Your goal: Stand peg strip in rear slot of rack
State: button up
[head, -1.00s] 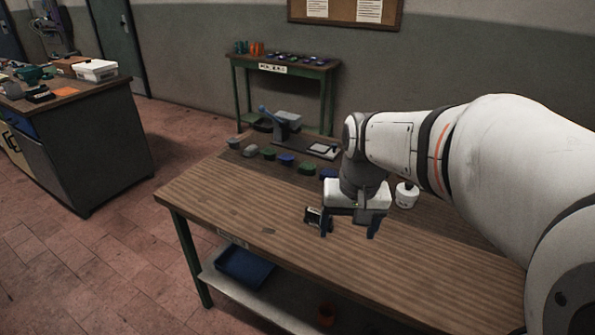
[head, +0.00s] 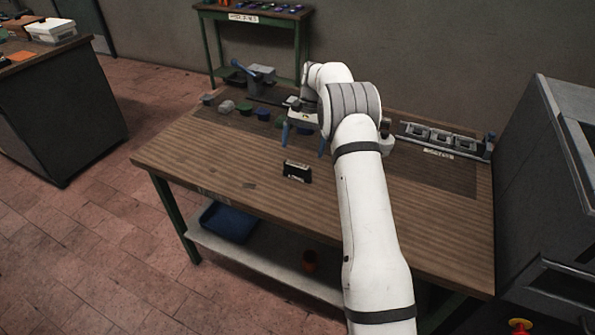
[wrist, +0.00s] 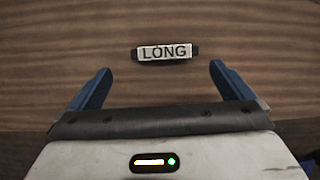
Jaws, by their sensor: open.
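My gripper (head: 303,140) is open and empty above the worktable. Its two blue fingers point down in the head view and frame the wrist view (wrist: 160,85). A small black block (head: 297,171) with a white marking on its front stands on the table just in front of my gripper. In the wrist view a dark piece (wrist: 134,54) with a white label reading LONG lies beyond and between the fingertips, touching neither; it looks like the same block. I cannot tell for sure which thing is the peg strip or the rack.
A rail fixture (head: 440,138) with grey blocks lies at the table's back right. A lever press (head: 258,75) and several small coloured pieces (head: 245,109) stand at the back left. The table's front left is mostly clear.

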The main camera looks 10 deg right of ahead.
aim_at(298, 164)
jog(key=x, duration=0.4)
jog(key=p+x, duration=0.1)
jog(key=x, duration=0.4)
jog(key=shift+w+a, duration=0.2)
jog(key=shift+w, duration=0.05)
jog(key=shift+c, duration=0.4)
jog(key=shift+r, duration=0.1)
jog(key=c, duration=0.7)
